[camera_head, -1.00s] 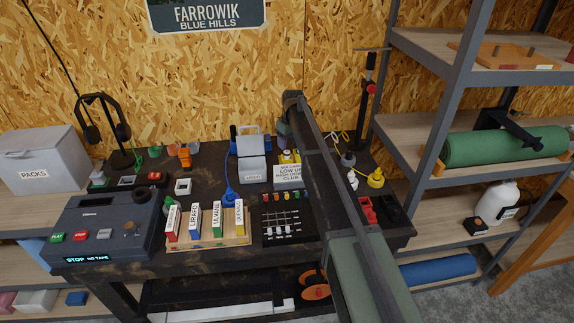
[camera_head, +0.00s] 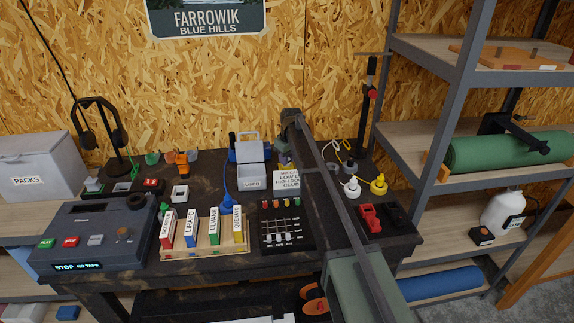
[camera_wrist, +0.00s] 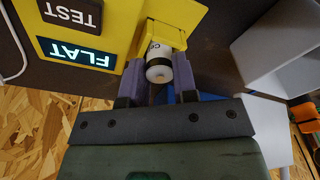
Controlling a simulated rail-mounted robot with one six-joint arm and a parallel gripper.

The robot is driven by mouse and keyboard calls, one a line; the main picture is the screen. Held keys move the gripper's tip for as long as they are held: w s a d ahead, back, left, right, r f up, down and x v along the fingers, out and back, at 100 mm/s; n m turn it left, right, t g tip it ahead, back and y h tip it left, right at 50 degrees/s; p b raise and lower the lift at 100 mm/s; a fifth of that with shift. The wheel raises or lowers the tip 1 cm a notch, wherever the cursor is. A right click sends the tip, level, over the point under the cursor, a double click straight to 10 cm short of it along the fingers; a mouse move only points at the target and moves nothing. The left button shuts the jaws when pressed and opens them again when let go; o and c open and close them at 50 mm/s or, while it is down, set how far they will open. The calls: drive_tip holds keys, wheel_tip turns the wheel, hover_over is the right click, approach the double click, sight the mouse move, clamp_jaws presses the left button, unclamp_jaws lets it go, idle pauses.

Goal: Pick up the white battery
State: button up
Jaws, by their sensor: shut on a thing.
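The white battery (camera_wrist: 158,55) shows in the wrist view between my two purple gripper fingers (camera_wrist: 157,85), its rounded end toward me. My gripper is shut on it. Its far end lies at a yellow bracket of the yellow tester (camera_wrist: 112,18), whose panels read TEST and FLAT. I cannot tell whether the battery still touches the tester. In the head view my gripper (camera_head: 285,158) is small and mostly hidden behind a white sign card and my arm. The battery cannot be made out there.
An open-lidded grey box (camera_head: 252,177) stands left of my gripper. The white card (camera_head: 289,184) stands in front of it. A rack of labelled cases (camera_head: 205,245) and a black mixer (camera_head: 282,232) are nearer the front. White and yellow bottles (camera_head: 352,187) stand to the right.

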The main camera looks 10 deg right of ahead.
drive_tip(key=shift+r, duration=0.1)
wheel_tip(320, 180, up, 20)
drive_tip(key=p, duration=2)
